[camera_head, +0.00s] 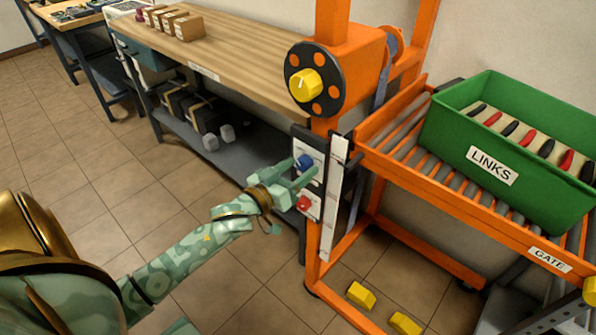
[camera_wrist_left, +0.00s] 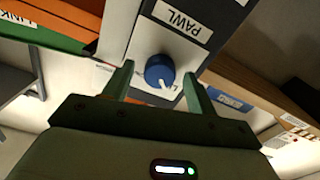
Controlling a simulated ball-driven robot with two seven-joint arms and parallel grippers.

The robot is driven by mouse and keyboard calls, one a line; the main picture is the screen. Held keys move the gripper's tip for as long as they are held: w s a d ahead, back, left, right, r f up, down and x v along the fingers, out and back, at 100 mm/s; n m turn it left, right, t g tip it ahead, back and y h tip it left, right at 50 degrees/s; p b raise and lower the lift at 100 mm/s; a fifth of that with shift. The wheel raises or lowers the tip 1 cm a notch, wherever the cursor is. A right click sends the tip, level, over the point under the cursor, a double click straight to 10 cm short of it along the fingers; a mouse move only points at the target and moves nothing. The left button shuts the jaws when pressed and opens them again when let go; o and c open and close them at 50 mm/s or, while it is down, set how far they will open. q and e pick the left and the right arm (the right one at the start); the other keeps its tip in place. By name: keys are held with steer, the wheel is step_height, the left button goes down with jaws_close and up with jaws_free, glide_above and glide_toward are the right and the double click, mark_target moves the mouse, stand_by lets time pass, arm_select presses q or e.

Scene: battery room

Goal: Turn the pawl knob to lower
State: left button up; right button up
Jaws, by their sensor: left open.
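The pawl knob is a blue round knob (camera_head: 304,162) with a white pointer line, on a white plate on the orange lift's post. In the left wrist view the blue knob (camera_wrist_left: 160,72) sits under a PAWL label (camera_wrist_left: 184,20), its pointer toward the lower right of the picture. My left gripper (camera_head: 300,172) is open at the knob. In the left wrist view its two fingers (camera_wrist_left: 158,85) stand on either side of the knob, with a gap visible on both sides. The lettering near the pointer is mostly hidden. My right gripper is not in view.
A red knob (camera_head: 303,203) sits just below on the same panel. A yellow-hubbed crank disc (camera_head: 306,84) is above. A green LINKS crate (camera_head: 490,167) rests on the roller conveyor at right. A wooden bench (camera_head: 220,68) stands behind. Yellow blocks (camera_head: 361,295) lie near the floor frame.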

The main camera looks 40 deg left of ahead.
arm_select(q)
steer(key=shift+c, duration=0.4)
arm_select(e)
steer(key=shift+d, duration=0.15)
arm_select(q)
steer(key=c, duration=0.9)
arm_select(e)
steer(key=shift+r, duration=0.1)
